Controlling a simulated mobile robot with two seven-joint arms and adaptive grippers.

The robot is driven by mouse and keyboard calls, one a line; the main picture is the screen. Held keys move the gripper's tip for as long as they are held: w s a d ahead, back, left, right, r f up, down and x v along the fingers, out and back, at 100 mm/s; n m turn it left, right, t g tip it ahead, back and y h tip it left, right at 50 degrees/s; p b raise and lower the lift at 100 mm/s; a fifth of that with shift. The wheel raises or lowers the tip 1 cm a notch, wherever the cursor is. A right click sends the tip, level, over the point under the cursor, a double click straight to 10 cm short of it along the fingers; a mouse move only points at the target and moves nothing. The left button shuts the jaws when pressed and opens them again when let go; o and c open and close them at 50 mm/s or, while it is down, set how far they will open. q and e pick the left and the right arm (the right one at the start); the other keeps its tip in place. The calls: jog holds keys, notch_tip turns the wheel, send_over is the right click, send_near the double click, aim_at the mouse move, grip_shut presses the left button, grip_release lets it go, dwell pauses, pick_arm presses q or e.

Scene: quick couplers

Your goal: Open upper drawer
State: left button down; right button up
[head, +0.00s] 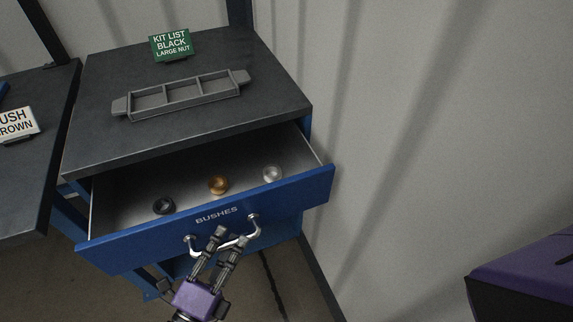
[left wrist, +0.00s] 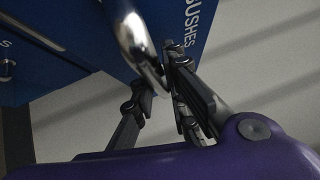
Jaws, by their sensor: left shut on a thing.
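The upper drawer (head: 290,195) is blue, labelled BUSHES, and stands pulled out from the cabinet with its inside showing. A black bush (head: 163,205), a brown bush (head: 218,185) and a silver bush (head: 272,174) lie in it. My left gripper (head: 229,240) is shut on the drawer's silver handle (head: 192,246), near its middle. In the left wrist view the handle (left wrist: 133,38) passes between the fingers (left wrist: 160,92). My right gripper is not in view.
A grey divided tray (head: 184,96) and a green KIT LIST sign (head: 172,46) stand on the dark cabinet top (head: 90,140). A grey wall (head: 410,130) is close on the right. Another bench (head: 35,190) is at the left.

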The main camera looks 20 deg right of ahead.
pick_arm(q)
jog(key=s, duration=1.6)
jog(key=shift+s, duration=0.15)
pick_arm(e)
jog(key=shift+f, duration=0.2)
pick_arm(q)
jog(key=shift+f, duration=0.1)
jog(key=c, duration=1.7)
grip_release()
jog(key=v, duration=1.2)
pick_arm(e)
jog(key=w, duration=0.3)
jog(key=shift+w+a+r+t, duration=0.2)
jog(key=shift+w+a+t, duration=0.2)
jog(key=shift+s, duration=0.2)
